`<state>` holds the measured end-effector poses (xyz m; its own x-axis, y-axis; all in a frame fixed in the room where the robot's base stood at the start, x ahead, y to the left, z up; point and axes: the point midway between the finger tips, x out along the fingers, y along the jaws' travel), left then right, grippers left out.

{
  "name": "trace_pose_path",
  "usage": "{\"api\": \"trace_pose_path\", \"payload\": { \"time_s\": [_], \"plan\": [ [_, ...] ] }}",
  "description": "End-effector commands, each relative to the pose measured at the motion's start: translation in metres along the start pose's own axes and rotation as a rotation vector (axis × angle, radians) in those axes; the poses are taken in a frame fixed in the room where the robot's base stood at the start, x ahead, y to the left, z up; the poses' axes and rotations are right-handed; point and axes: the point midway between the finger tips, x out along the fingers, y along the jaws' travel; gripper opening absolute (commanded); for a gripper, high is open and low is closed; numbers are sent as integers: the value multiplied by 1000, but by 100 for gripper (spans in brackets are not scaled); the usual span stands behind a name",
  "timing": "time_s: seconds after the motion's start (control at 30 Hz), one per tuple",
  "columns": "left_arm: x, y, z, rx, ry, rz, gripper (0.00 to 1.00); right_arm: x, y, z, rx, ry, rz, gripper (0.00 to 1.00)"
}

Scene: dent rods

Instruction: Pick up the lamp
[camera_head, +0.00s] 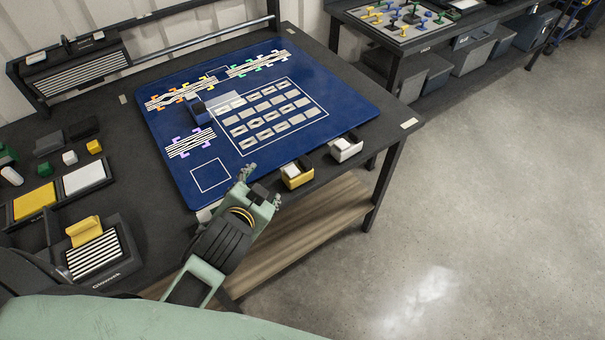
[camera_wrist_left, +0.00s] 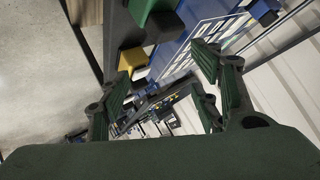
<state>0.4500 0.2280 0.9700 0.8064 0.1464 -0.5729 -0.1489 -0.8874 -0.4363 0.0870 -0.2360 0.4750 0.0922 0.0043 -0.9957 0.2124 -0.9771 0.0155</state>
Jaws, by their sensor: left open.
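No thing can be told for certain as the lamp. A small dark blue block (camera_head: 199,112) with a pale translucent plate (camera_head: 224,103) beside it stands on the blue mat (camera_head: 345,97) and may be it. My left gripper (camera_head: 260,187) is open and empty at the mat's front edge, well short of that block. In the left wrist view the two fingers of my left gripper (camera_wrist_left: 165,100) are spread with nothing between them. My right gripper is not in view.
A yellow-fronted bin (camera_head: 297,176) and a white-topped bin (camera_head: 345,147) sit along the front edge. A striped dock (camera_head: 95,256) with a yellow piece stands at the left, near yellow and white trays. A second bench (camera_head: 450,30) is at the back right.

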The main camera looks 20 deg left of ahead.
Motion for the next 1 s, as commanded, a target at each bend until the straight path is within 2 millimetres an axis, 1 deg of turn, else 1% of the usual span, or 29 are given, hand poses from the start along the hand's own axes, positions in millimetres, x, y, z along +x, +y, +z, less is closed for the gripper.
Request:
{"api": "trace_pose_path", "payload": {
  "time_s": [0.03, 0.07, 0.13, 0.17, 0.2, 0.27, 0.3, 0.37, 0.4, 0.47, 0.5, 0.57, 0.6, 0.67, 0.7, 0.73, 0.77, 0.8, 0.87, 0.9, 0.97, 1.0],
  "plan": [
    [5, -10, -27, 46, 86, -43, 58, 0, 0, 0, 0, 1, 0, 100],
    [7, -15, -42, 76, 138, -70, 58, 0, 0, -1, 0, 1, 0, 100],
    [8, -27, -87, 164, 286, -140, 58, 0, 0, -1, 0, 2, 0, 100],
    [6, -30, -108, 209, 355, -171, 58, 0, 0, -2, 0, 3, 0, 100],
    [2, -33, -137, 277, 455, -213, 58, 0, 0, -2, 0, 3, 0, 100],
    [-10, -32, -182, 395, 612, -273, 58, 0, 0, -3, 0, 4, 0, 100],
    [-20, -27, -209, 482, 718, -309, 58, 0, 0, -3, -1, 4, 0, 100],
    [-37, -14, -244, 623, 871, -356, 58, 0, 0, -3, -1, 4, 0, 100],
    [-48, -1, -263, 724, 968, -381, 58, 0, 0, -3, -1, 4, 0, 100],
    [-64, 22, -284, 885, 1107, -408, 58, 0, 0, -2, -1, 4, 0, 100],
    [-73, 40, -293, 1000, 1193, -418, 58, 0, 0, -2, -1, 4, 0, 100],
    [-81, 68, -299, 1181, 1311, -421, 58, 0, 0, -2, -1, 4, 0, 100],
    [-84, 86, -298, 1309, 1381, -414, 58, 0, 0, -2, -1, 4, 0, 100],
    [-81, 112, -288, 1511, 1468, -389, 58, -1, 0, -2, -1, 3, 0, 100],
    [-75, 126, -278, 1651, 1512, -364, 58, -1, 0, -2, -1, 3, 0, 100],
    [-68, 135, -268, 1758, 1539, -336, 58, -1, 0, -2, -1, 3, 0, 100],
    [-60, 141, -257, 1868, 1557, -304, 58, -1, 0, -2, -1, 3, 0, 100],
    [-46, 147, -241, 2015, 1570, -253, 58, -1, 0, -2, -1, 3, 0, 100],
    [-21, 146, -213, 2237, 1561, -154, 58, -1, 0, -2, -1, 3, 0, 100],
    [-3, 140, -194, 2378, 1535, -77, 58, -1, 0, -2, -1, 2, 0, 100],
    [23, 123, -168, 2571, 1469, 48, 58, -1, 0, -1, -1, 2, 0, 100],
    [39, 107, -152, 2683, 1411, 135, 58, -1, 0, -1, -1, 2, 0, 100]
  ]
}}
